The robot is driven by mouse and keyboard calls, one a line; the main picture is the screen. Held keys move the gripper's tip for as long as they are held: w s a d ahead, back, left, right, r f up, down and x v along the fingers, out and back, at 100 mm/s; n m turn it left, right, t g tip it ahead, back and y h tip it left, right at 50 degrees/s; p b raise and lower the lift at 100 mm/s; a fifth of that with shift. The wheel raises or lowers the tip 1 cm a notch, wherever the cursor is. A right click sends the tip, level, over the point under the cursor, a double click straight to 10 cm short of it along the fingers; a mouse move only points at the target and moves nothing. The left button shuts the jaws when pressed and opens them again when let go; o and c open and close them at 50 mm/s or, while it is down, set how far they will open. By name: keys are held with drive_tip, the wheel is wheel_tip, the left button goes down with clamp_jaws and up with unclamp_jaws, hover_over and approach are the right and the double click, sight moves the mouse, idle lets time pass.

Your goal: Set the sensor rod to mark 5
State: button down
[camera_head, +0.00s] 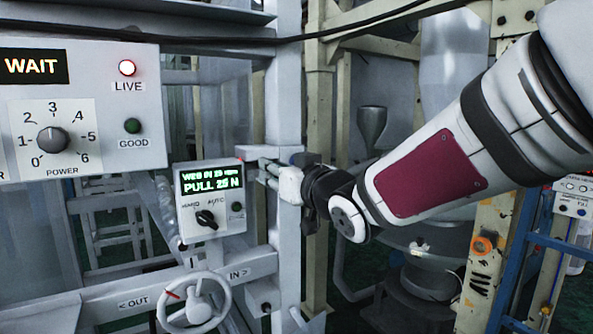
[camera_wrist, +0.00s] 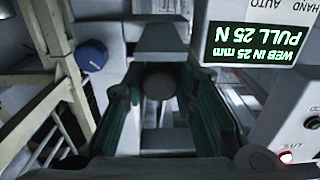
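In the head view, my gripper (camera_head: 300,190) is at the machine's upright post, right of the small display box. Light grey parts (camera_head: 268,170) that may belong to the sensor rod stick out there, partly hidden by my gripper. In the wrist view, the two green-grey fingers of my gripper (camera_wrist: 160,95) stand apart, one on each side of a dark round knob (camera_wrist: 159,82). Narrow gaps seem to show between knob and fingers; contact cannot be made out. The knob may be the rod's end. No scale or mark 5 for the rod is readable.
The display box (camera_head: 210,198) reads "WEB IN 25 mm, PULL 25 N" and also shows in the wrist view (camera_wrist: 255,40). Below it is a handwheel (camera_head: 194,302). The power panel (camera_head: 80,110) shows WAIT, with LIVE lit red. A post (camera_head: 285,90) stands close to my gripper.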

drive_tip(key=shift+b+x, duration=0.8)
drive_tip(key=shift+x, duration=0.3)
drive_tip(key=c, duration=1.3)
unclamp_jaws()
drive_tip(key=shift+s+d, duration=0.1)
drive_tip(key=shift+s, duration=0.05)
drive_tip(key=v, duration=1.2)
